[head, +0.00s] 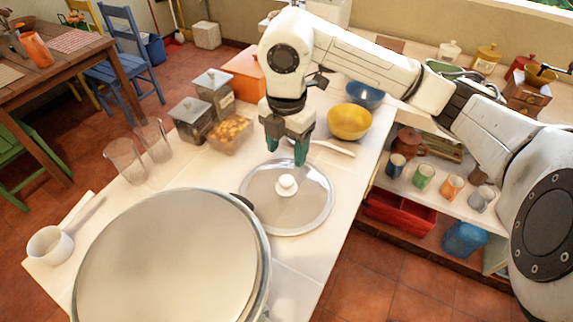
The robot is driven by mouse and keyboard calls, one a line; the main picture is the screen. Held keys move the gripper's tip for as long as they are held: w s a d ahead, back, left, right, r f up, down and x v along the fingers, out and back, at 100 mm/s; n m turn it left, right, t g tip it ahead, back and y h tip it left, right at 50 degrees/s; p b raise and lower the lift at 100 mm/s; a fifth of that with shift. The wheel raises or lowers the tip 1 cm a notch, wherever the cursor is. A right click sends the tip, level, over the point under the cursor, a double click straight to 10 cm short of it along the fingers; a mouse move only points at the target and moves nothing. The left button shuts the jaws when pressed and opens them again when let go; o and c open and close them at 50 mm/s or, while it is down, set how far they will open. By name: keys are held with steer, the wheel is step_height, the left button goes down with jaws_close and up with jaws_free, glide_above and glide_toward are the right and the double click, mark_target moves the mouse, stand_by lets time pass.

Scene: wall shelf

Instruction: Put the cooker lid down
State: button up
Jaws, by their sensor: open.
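The cooker lid (307,208) is a round, shiny disc with a pale knob (286,186) at its middle. It lies flat on the white counter, to the right of a large round pale-topped cooker (165,265), close to its rim. My gripper (286,156) points down above the far side of the lid, with its green fingertips apart. Nothing shows between the fingers. The gripper looks close to the knob but apart from it; the exact height is hard to tell.
A yellow bowl (349,121), a blue bowl (365,94) and a pale spoon (333,148) lie beyond the lid. Jars (191,121), clear glasses (126,160) and a white mug (50,245) stand to the left. The counter's right edge is near the lid; a lower shelf holds several cups (451,187).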

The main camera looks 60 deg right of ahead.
steer(key=shift+r, duration=1.2)
